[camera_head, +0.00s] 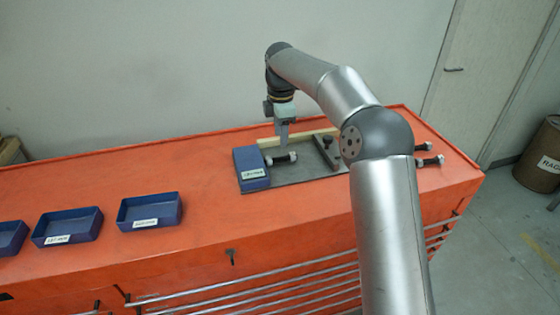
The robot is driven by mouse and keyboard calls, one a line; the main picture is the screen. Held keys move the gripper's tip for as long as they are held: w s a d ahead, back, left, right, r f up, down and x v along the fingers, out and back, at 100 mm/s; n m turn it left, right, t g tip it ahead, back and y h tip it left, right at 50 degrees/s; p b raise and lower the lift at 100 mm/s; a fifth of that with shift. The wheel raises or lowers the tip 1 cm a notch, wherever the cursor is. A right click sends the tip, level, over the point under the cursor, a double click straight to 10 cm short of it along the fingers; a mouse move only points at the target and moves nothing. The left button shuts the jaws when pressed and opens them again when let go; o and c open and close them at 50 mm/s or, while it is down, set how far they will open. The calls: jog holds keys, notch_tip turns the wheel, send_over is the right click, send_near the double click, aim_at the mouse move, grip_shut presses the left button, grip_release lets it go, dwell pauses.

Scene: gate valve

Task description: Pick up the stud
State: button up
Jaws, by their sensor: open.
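A stud (284,159), dark with pale ends, lies on the grey plate (290,194) on the orange bench. My gripper (283,148) points down just above and behind the stud, its fingers close to the stud's middle. The gripper is open. I cannot tell whether a finger touches the stud. More studs (430,161) lie at the right end of the bench, partly hidden by my arm.
A blue block-like bin (251,168) with a label stands at the plate's left end. A pale strip (268,142) and a dark bar (326,152) border the plate. Labelled blue trays (151,211) stand to the left on the orange bench (200,178), with free room between.

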aim_at(280, 159)
jog(key=shift+w+f+p, duration=0.2)
jog(key=shift+f+p, duration=0.6)
jog(key=shift+f, duration=3.45)
grip_shut()
